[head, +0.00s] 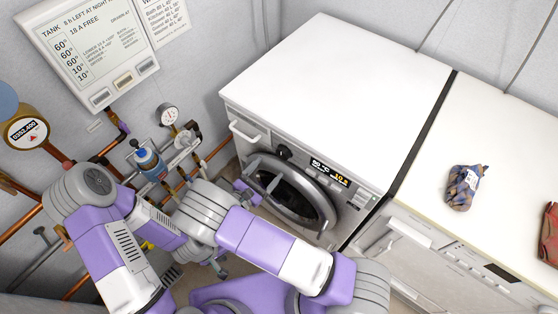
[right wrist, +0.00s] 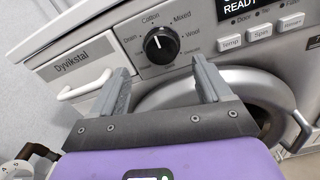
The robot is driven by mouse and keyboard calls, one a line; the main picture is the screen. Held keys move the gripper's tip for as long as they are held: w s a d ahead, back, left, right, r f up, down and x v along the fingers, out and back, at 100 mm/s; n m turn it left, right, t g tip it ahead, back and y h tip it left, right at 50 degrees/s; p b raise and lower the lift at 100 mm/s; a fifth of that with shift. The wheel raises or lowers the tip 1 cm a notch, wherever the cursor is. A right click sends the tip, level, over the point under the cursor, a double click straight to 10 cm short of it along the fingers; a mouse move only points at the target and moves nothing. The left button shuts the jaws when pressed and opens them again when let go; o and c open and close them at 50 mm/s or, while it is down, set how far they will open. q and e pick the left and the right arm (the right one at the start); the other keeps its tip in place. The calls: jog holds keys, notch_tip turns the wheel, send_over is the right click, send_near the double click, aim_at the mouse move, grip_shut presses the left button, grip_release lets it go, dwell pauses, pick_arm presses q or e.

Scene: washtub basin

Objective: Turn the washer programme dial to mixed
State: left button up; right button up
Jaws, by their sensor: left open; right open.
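The washer (head: 300,90) is white with a grey front panel. Its black programme dial (right wrist: 158,45) stands ahead of my right gripper (right wrist: 162,85) in the right wrist view; its white mark points roughly up, nearest Cotton. The Mixed label is up and right of the dial. The dial also shows small in the head view (head: 283,152). My right gripper is open and empty, its fingers below and either side of the dial, apart from it. In the head view the right gripper (head: 262,174) is before the washer door. My left gripper (head: 197,271) is low, partly hidden by arm links.
The round door (head: 290,195) is below the dial. A white drawer handle (right wrist: 85,85) is left of it; buttons (right wrist: 260,33) and a display are right. Pipes and a gauge (head: 168,115) line the left wall. A dark bundle (head: 465,187) lies on the right-hand counter.

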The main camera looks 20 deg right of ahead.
aim_at(281, 156)
jog(key=x, duration=0.7)
jog(key=shift+s, duration=0.1)
jog(key=c, duration=1)
jog(key=shift+c, duration=0.2)
jog(key=shift+m, duration=0.4)
jog(key=m+b, duration=0.2)
jog(key=m, duration=0.2)
jog(key=shift+f, duration=0.15)
jog(key=shift+m+b, duration=0.75)
jog(key=shift+m, duration=1.25)
